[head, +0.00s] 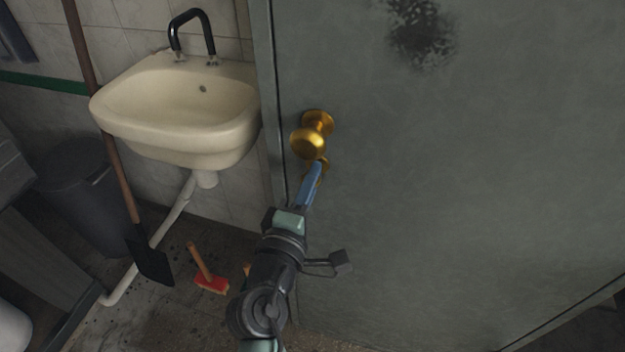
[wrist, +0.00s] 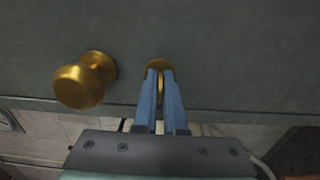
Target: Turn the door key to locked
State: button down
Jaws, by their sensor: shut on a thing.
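The grey door (head: 450,180) fills the right of the head view. A brass knob (head: 310,138) stands out near its left edge and also shows in the wrist view (wrist: 82,82). Just below the knob is a small brass lock plate (head: 323,163), with the key (wrist: 160,88) at it between my fingers. My gripper (head: 319,168) has blue fingers and is shut on the key; in the wrist view the fingers (wrist: 160,75) reach the plate. Most of the key is hidden by the fingers, so I cannot tell its exact angle.
A cream sink (head: 180,105) with a black tap is on the wall left of the door. A shovel (head: 150,262) leans by a dark bin (head: 85,200). A red brush (head: 211,283) is on the floor. The door face right of my arm is clear.

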dwell(0.4)
jog(key=c, duration=1)
grip_release()
jog(key=shift+s, duration=0.1)
jog(key=b+v, duration=0.1)
jog(key=v, duration=1.1)
jog(key=shift+s+a+r, duration=0.1)
jog(key=shift+s+a, duration=0.05)
jog(key=shift+s, duration=0.2)
